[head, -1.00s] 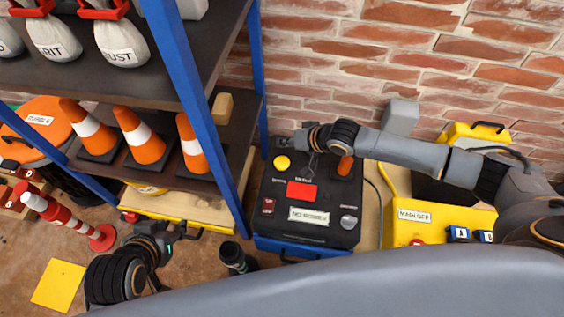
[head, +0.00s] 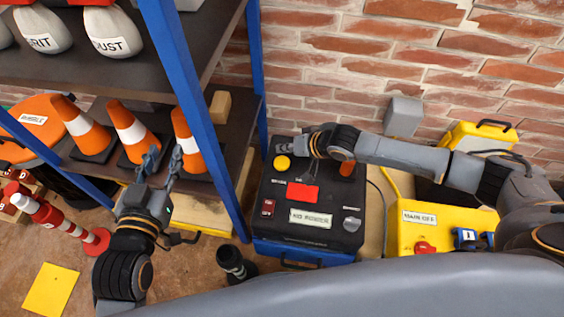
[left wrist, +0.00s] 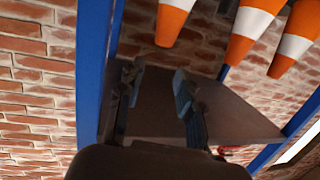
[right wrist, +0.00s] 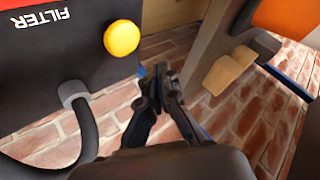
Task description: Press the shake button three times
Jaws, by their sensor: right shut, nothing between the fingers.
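A black-topped control box (head: 265,228) stands on the floor by the brick wall. On its top are a round yellow button (head: 282,163), a red panel (head: 303,192), a red switch (head: 267,207), a grey knob (head: 351,224) and an orange part (head: 346,169). I cannot read which control is the shake button. My left gripper (head: 163,160) is open and empty before the shelf cones.
The blue-framed shelf (head: 182,100) with orange cones (head: 132,128) and sacks stands at the left. A yellow box (head: 405,235) with a red knob and a "MAIN OFF" label is right of the control box. A dark cylinder (head: 232,262) stands in front.

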